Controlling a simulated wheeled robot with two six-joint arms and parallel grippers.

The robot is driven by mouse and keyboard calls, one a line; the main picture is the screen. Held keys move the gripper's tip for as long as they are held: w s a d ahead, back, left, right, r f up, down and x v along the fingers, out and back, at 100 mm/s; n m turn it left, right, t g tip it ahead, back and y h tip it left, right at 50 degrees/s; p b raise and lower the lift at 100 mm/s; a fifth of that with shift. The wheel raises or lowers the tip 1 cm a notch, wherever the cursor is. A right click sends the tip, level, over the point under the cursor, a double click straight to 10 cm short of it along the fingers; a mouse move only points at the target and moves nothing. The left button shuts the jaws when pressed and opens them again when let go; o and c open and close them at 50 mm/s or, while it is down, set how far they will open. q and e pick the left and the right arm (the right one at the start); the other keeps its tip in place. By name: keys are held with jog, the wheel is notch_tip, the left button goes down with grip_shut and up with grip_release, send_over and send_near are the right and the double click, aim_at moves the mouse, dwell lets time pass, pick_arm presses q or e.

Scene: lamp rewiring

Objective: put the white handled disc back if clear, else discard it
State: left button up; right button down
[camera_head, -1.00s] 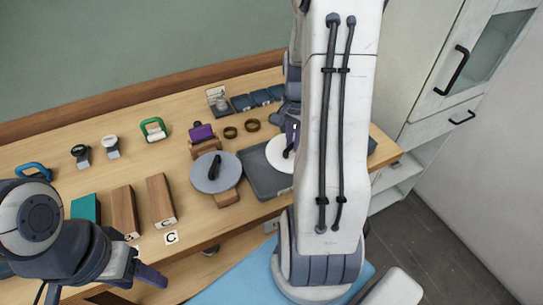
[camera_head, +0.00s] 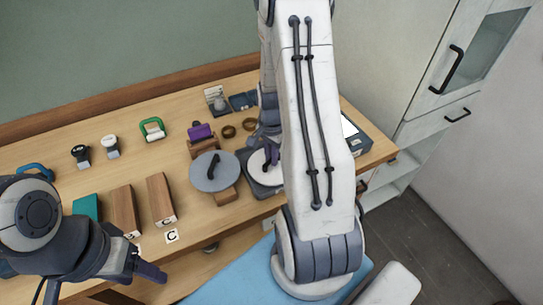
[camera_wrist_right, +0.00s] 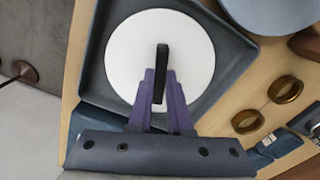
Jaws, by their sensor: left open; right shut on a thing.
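The white disc (camera_head: 258,170) with a black upright handle is over the dark grey tray (camera_head: 268,192), partly hidden by my right arm in the head view. In the right wrist view the whole white disc (camera_wrist_right: 120,55) shows within the outline of the tray (camera_wrist_right: 232,62). My right gripper (camera_wrist_right: 160,88) is shut on the black handle (camera_wrist_right: 161,62). I cannot tell whether the disc touches the tray floor. My left gripper (camera_head: 150,274) is open and empty, near the table's front edge, far from the disc.
A grey disc with a black handle (camera_head: 207,183) sits on a wooden stand just left of the tray. Two brass rings (camera_head: 228,131), a purple piece (camera_head: 202,131) and wooden blocks (camera_head: 161,199) stand around. A dark box with a white top piece (camera_head: 349,126) is at the right end.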

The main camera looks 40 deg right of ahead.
jog(key=c, duration=0.8)
grip_release()
jog(key=shift+f, duration=0.1)
jog(key=shift+c, duration=0.2)
notch_tip(320, 180, up, 12)
jog(key=b, duration=0.1)
jog(key=s+a+r+n, duration=0.2)
jog(key=a+n, duration=0.4)
jog(key=a, duration=0.5)
jog(key=s+a+r+n, duration=0.2)
jog(key=a+n, duration=0.4)
jog(key=a, duration=0.5)
jog(key=s+a+n+y, duration=0.1)
jog(key=s+a+n, duration=0.8)
jog(key=s+n, duration=0.2)
jog(key=shift+s+r+n, duration=0.3)
jog(key=shift+s+r, duration=0.15)
jog(key=shift+s, duration=0.2)
